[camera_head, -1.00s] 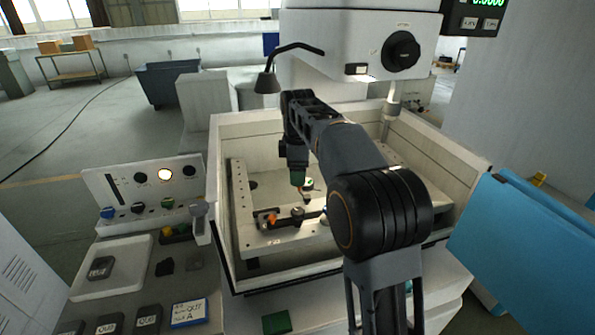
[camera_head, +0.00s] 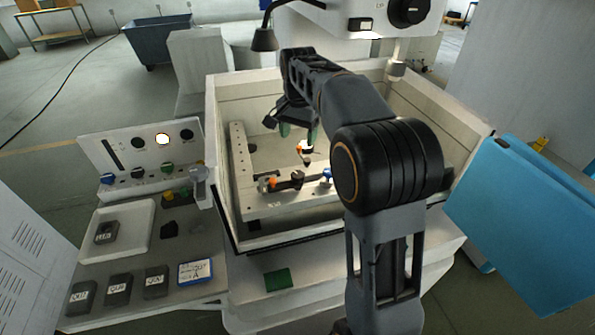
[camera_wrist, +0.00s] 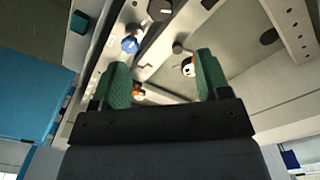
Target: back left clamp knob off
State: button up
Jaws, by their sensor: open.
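My gripper (camera_head: 298,132) is open and empty, its two green fingers apart. It hangs over the back part of the machine's work frame (camera_head: 240,160). A small clamp part in orange, white and black (camera_head: 305,148) sits just below the fingers. In the wrist view a similar part (camera_wrist: 188,67) shows beside the right-hand finger, apart from any grip. Another orange bit (camera_wrist: 137,90) shows near the left-hand finger, partly hidden. I cannot tell for sure which of these is the back left clamp knob.
High tank walls (camera_head: 225,200) surround the frame. A control panel with a white tray (camera_head: 135,210) stands left; a blue door (camera_head: 520,215) stands right.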

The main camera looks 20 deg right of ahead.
aim_at(298, 173)
jog(key=shift+m, duration=0.8)
notch_tip(298, 173, down, 14)
jog(key=shift+r+p, duration=0.1)
jog(key=shift+p, duration=0.6)
jog(key=c, duration=0.9)
